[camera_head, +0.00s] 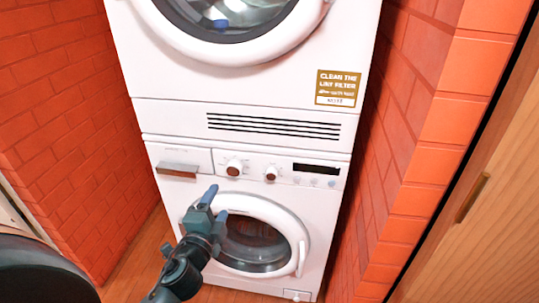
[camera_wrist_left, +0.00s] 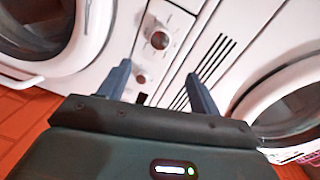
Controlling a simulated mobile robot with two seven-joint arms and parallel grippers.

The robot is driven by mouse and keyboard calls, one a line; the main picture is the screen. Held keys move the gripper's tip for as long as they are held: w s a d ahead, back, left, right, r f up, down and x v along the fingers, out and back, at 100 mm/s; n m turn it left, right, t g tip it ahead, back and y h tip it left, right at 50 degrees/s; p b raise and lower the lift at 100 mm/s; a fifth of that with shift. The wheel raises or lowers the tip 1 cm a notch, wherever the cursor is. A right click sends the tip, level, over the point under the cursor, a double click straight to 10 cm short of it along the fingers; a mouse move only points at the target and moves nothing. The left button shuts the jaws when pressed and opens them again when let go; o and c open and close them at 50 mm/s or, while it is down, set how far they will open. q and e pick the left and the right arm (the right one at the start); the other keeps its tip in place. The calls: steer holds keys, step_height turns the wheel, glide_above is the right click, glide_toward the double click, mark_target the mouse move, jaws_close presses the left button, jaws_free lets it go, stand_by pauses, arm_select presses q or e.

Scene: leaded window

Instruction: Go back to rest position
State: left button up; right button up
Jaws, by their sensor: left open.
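My left gripper (camera_head: 214,204) is in front of the lower washing machine (camera_head: 327,198), near the upper left of its round door (camera_head: 247,240). Its two blue-grey fingers are apart with nothing between them. In the left wrist view the fingers of the left gripper (camera_wrist_left: 158,85) stand spread, with the control panel and a round knob (camera_wrist_left: 160,40) beyond them. I cannot tell from these views whether the fingertips touch the machine. The door of the lower machine looks shut. My right gripper is not in view.
A dryer (camera_head: 250,85) with a vent and a yellow lint-filter label (camera_head: 338,88) is stacked on the washer. Red brick walls (camera_head: 60,110) stand close on both sides. A wooden door (camera_head: 490,215) is at the right. Wooden floor (camera_head: 140,260) shows at the lower left.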

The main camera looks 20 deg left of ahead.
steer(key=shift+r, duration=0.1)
arm_select(q)
steer(key=s+d+f+n+g+h, duration=0.1)
steer(key=s+d+f+n+h, duration=0.1)
steer(key=s+d+n+h, duration=0.3)
steer(key=s+d+f+n+g+h, duration=0.1)
steer(key=s+d+f, duration=0.25)
steer(key=d, duration=0.35)
steer(key=s+d+r+n+g+h+p, duration=0.1)
steer(key=s+d+r+n+g+p, duration=0.3)
steer(key=p, duration=1.1)
step_height(320, 180, up, 2)
steer(key=shift+s+d+r+h, duration=0.15)
steer(key=shift+s+d+h, duration=0.15)
steer(key=shift+s+d, duration=0.7)
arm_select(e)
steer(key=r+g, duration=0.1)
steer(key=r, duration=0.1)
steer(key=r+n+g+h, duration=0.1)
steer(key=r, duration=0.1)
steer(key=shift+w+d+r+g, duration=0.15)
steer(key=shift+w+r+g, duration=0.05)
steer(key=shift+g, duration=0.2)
